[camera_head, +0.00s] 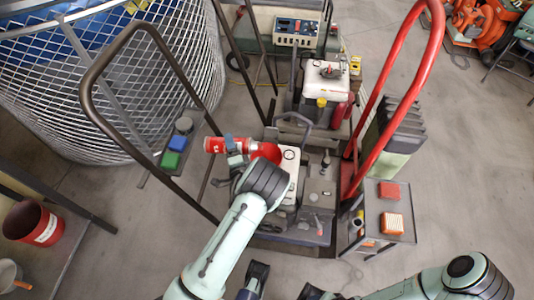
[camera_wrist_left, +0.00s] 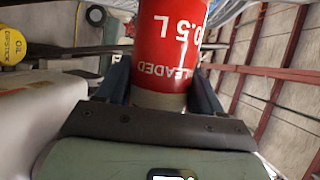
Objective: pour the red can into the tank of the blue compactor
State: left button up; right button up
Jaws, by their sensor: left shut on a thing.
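The red can (camera_head: 215,145), with white lettering, is held lying over in my left gripper (camera_head: 236,150). In the left wrist view the can (camera_wrist_left: 170,45) stands between the two dark fingers, its lettering upside down. A red rounded piece (camera_head: 266,152), perhaps a funnel, shows just right of the can, beside the white tank (camera_head: 289,165) of the near machine. My arm covers part of this tank, and I cannot tell whether anything flows. No clearly blue body shows on this machine. My right gripper (camera_head: 284,284) is at the bottom edge, fingers apart and empty.
A brown hoop handle (camera_head: 100,110) rises at the left and a red one (camera_head: 410,90) at the right. A second machine with a white tank (camera_head: 328,77) stands behind. A wire cage (camera_head: 150,80), a red bucket (camera_head: 33,224) and a small side stand (camera_head: 370,220) surround them.

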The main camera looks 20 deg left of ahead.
aim_at(239, 142)
pick_arm(q)
jog(key=shift+r+m, duration=0.3)
jog(key=shift+m, duration=0.1)
jog(key=shift+w+d+r+m+t+p, duration=0.15)
jog(key=shift+r+m+t+p, duration=0.2)
jog(key=shift+r+m, duration=0.3)
dwell(0.7)
jog(key=shift+d+r+m+t+y+b, duration=0.25)
jog(key=shift+d+m+y+b, duration=0.1)
jog(key=shift+m, duration=0.5)
dwell(2.3)
jog(key=shift+w+d+r+m+t+p, duration=0.25)
jog(key=shift+d+r+m, duration=0.2)
jog(key=shift+r+m, duration=0.3)
jog(key=shift+w+d+r+m+t+p, duration=0.15)
jog(key=shift+d+r+m+t, duration=0.25)
jog(key=shift+r+m, duration=0.35)
dwell(0.8)
jog(key=shift+d+r+m, duration=0.1)
jog(key=shift+d+m, duration=0.05)
jog(key=shift+m, duration=0.25)
jog(key=shift+w+d+r+m+t, duration=0.3)
jog(key=shift+d+r+m+t, duration=0.45)
jog(key=shift+m, duration=0.45)
